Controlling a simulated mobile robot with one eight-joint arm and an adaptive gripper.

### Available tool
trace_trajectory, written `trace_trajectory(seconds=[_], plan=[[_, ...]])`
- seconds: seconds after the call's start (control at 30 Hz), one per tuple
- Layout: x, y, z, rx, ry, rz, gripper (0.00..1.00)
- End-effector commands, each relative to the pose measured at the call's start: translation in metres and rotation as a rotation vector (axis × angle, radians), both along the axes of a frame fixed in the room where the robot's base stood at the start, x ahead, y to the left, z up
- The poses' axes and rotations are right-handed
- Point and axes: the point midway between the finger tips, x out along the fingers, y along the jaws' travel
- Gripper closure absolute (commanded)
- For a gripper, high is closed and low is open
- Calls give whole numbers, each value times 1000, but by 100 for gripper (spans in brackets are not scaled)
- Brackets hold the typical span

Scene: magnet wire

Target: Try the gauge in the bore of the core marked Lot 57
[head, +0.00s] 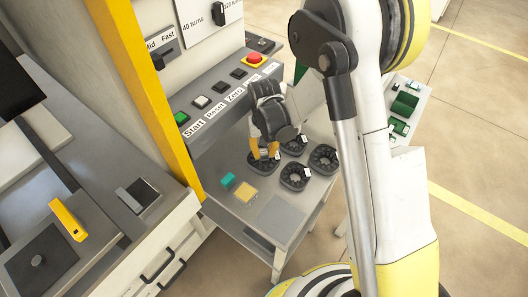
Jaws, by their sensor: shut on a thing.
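Several dark ring-shaped cores with small white tags stand on the grey table: one at the left (263,166), one at the back (294,145), one at the front (295,177) and one at the right (323,159). The tags are too small to read, so I cannot tell which is Lot 57. My gripper (264,153), with orange-yellow fingers, points down over the left core, its tips at or just above it. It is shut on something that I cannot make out. The gauge is not clearly visible, and the left core's bore is partly hidden.
A teal block (228,180) and a yellow pad (245,191) lie left of the cores, near a flat grey plate (279,215). Behind is a button panel with a red stop button (254,59). A yellow post (153,95) stands at the left.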

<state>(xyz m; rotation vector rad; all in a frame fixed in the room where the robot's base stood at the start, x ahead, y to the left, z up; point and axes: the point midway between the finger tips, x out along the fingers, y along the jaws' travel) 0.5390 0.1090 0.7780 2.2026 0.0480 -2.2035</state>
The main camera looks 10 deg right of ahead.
Motion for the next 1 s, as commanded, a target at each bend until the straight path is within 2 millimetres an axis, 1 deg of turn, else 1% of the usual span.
trace_trajectory(seconds=[0.53,1.0], plan=[[0,0,2,0,0,0,100],[0,0,28,0,0,0,100]])
